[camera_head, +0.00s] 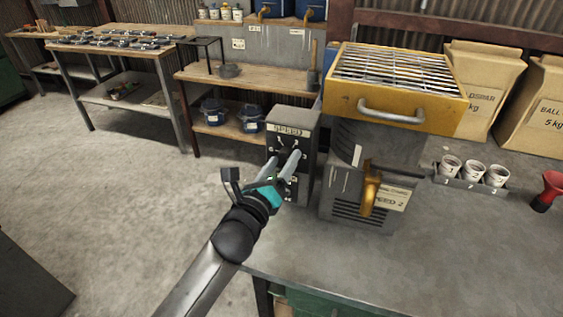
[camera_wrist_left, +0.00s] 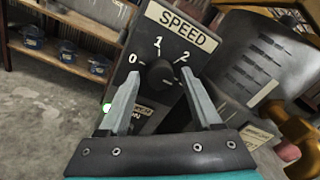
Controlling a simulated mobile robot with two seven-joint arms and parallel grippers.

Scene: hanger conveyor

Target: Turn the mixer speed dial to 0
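The speed dial (camera_wrist_left: 161,74) is a dark round knob on a dark control box (camera_head: 292,125) labelled SPEED, with marks 0, 1 and 2 showing around it. A pale line on the knob seems to point to the lower right, but its setting is unclear. The box stands beside the mixer (camera_head: 372,150), which has a yellow grated top. My left gripper (camera_head: 285,162) is in front of the box. In the left wrist view its fingers (camera_wrist_left: 160,88) are spread apart on either side of the dial, with nothing between them close up. My right gripper is not in view.
A brass lever (camera_head: 370,190) sticks out of the mixer front beside my left gripper. Several white cups (camera_head: 472,170) and a red funnel-like item (camera_head: 548,190) are at the right. Cardboard boxes (camera_head: 483,80) stand behind. The grey bench (camera_head: 400,255) is clear in front.

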